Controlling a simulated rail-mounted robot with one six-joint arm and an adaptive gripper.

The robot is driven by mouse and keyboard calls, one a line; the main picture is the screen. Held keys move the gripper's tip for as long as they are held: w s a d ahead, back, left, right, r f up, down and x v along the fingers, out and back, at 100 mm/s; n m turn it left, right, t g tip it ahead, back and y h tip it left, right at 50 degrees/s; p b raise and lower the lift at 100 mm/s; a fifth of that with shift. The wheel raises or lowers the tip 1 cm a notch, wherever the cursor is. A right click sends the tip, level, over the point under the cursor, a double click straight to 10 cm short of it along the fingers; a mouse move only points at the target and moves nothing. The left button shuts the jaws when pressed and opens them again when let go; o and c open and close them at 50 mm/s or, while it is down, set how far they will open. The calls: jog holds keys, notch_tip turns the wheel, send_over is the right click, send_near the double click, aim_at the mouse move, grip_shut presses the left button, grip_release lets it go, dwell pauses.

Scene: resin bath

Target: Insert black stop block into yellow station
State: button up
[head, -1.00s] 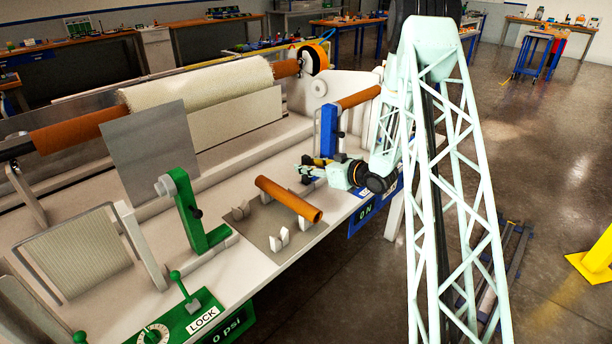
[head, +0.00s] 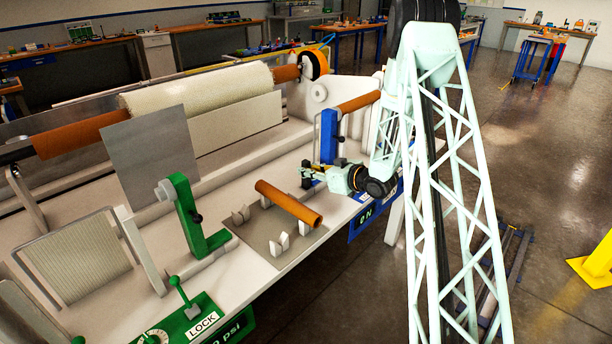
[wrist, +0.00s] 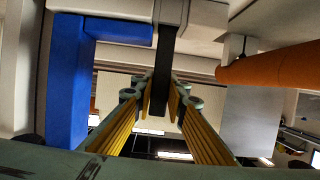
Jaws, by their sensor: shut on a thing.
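My gripper (head: 306,174) reaches in low beside the blue upright bracket (head: 328,137), its fingers pointing left in the head view. In the wrist view, its yellow-padded fingers (wrist: 162,104) are shut on a dark upright bar, which looks like the black stop block (wrist: 167,65). The bar's upper end meets or overlaps a pale grey part (wrist: 190,18); I cannot tell if they touch. The blue bracket also shows left of the fingers in the wrist view (wrist: 68,90). The block is too small to make out in the head view. I cannot identify a yellow station.
An orange-brown tube (head: 289,203) lies on white cradles left of my gripper. A roller (wrist: 270,64) passes close at right in the wrist view. A green bracket (head: 188,215) and a LOCK panel (head: 190,320) stand further left. A yellow stand (head: 597,265) is on the floor.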

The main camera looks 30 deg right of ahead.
jog(key=shift+r, duration=0.1)
jog(key=shift+r+p, duration=1.15)
jog(key=shift+r, duration=3.8)
